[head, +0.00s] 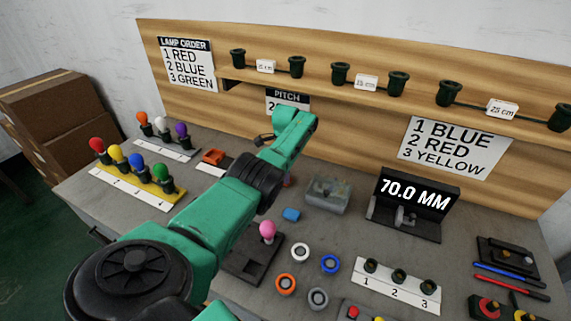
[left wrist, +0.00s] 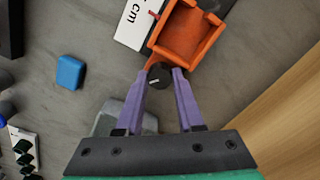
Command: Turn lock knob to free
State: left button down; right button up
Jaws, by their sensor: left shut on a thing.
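The lock knob (left wrist: 158,76) is a small black round knob with a white pointer line, in the left wrist view. It sits at the near edge of an orange open-topped holder (left wrist: 186,38), which also shows in the head view (head: 213,156). My left gripper (left wrist: 160,73) has its two purple fingers on either side of the knob and is shut on it. In the head view my left arm reaches to the back of the bench; its fingertips and the knob cannot be made out there. My right gripper is not in view.
A white card (left wrist: 134,24) lies beside the holder. A blue block (head: 292,214) and a grey box (head: 327,194) are nearby on the bench. A black 70.0 MM display (head: 415,195) stands to the right. The wooden back board (head: 350,110) bounds the bench.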

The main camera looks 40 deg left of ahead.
pick_arm(q)
jog(key=c, duration=0.5)
grip_release()
jog(key=shift+r, duration=0.1)
